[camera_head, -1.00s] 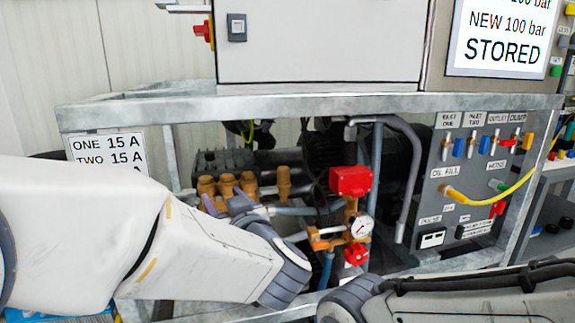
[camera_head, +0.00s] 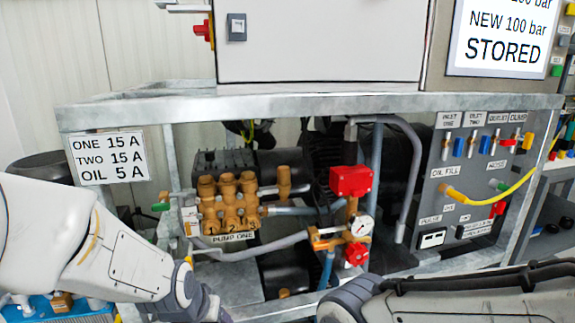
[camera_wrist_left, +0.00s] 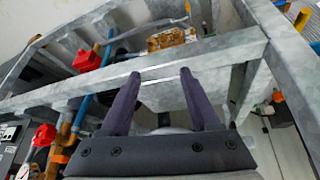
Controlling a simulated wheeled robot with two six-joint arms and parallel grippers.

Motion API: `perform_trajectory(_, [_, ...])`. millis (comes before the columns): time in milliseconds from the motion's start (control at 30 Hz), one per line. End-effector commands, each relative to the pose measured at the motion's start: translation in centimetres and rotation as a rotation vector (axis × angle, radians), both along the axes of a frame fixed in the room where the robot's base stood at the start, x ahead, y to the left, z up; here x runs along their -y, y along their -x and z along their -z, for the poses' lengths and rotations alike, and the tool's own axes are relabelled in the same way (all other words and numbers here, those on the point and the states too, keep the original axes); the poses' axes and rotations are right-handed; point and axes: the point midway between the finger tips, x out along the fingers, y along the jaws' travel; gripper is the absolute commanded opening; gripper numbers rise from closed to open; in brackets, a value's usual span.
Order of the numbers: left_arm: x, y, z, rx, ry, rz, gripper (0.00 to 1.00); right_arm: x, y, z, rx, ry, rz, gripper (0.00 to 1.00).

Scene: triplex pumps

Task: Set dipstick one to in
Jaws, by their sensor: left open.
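Pump one (camera_head: 232,205) is a dark block with a brass front, behind the frame's top rail, above its "PUMP ONE" label (camera_head: 234,240). I cannot make out a dipstick for certain in either view. My left gripper (camera_head: 217,308) is low and left, below the pump and apart from it; its tips are hard to see there. In the left wrist view its two dark fingers (camera_wrist_left: 159,73) are spread with nothing between them, in front of a grey frame rail (camera_wrist_left: 135,70). Brass pump parts (camera_wrist_left: 172,38) show beyond that rail. My right gripper is out of view.
Grey steel rails (camera_head: 300,105) surround the pump bay. A red-capped valve (camera_head: 351,181) and gauge (camera_head: 362,226) stand right of pump one. A hose (camera_head: 270,243) crosses below it. My right arm fills the lower right. A valve panel (camera_head: 470,185) is at the right.

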Motion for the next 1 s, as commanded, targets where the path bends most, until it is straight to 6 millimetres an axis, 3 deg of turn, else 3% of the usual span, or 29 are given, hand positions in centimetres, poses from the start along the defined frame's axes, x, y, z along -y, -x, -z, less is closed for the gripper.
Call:
perform_trajectory(300, [-3.3, 6.0, 2.4, -0.252, -0.061, -0.018, 0.62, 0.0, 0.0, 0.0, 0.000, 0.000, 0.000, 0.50])
perform_trajectory(667, [3.0, 9.1, 0.3, -0.294, -0.072, 0.200, 0.62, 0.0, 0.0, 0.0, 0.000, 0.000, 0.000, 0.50])
perform_trajectory(1000, [8.1, 14.5, -1.9, -0.355, -0.096, 0.444, 0.62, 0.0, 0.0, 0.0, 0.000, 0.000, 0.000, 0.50])
